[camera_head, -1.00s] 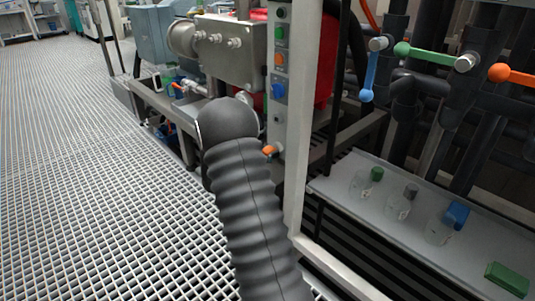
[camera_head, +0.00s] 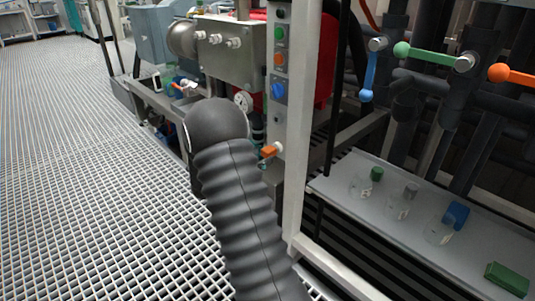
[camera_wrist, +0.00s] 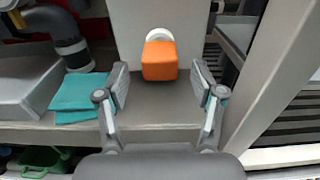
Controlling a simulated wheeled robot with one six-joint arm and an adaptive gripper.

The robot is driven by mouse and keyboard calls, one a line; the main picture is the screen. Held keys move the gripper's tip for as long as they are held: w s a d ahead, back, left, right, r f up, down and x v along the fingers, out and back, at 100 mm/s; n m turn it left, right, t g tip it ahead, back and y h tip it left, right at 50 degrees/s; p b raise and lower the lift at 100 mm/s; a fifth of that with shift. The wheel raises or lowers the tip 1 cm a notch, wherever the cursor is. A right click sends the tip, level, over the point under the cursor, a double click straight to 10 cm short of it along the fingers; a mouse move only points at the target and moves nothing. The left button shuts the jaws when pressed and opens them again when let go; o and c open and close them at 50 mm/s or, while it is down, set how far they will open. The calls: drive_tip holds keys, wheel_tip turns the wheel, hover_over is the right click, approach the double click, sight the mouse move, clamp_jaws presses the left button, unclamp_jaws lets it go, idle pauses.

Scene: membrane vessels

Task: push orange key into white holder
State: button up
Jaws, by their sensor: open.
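The orange key (camera_wrist: 159,61) shows in the wrist view as a block-like head. It sits in front of the round white holder (camera_wrist: 159,35) on a pale upright panel. How far the key is in cannot be told. My gripper (camera_wrist: 160,82) is open, with one finger on each side of the key and a gap on both sides. In the head view the orange key (camera_head: 268,151) stands out at the lower part of the control panel, with the white holder (camera_head: 278,146) behind it. My arm hides the gripper there.
A frame post (camera_head: 306,120) stands right of the panel, close to the gripper's right side in the wrist view. Teal cloths (camera_wrist: 80,97) lie on the ledge at left. A shelf (camera_head: 390,222) with glass bottles is at right.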

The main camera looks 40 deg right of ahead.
drive_tip(key=a, duration=0.8)
drive_tip(key=shift+s, duration=0.35)
drive_tip(key=s+a+f+m+g+y, duration=0.1)
drive_tip(key=s+f+m+g+y, duration=0.25)
drive_tip(key=s+f, duration=0.25)
drive_tip(key=s+a+r+m+g+y+p, duration=0.1)
drive_tip(key=s+a+r+m+y+p, duration=0.15)
drive_tip(key=s+a+m+y, duration=0.7)
drive_tip(key=s+a+r+m+t+y+p, duration=0.1)
drive_tip(key=s+a+r+m+t+p, duration=0.1)
drive_tip(key=r, duration=0.6)
drive_tip(key=s+a+r+m+t+y+p, duration=0.2)
drive_tip(key=s+a+r+t+p, duration=0.1)
drive_tip(key=s+a+r, duration=0.4)
drive_tip(key=s+a+r+m+t+y+p, duration=0.1)
drive_tip(key=s+a+r+t+y+p, duration=0.1)
drive_tip(key=a+r, duration=0.4)
wheel_tip(320, 180, up, 6)
drive_tip(key=s+t+p, duration=0.1)
drive_tip(key=s+t, duration=0.1)
drive_tip(key=shift+s+f+m, duration=0.25)
drive_tip(key=shift+s+m, duration=0.15)
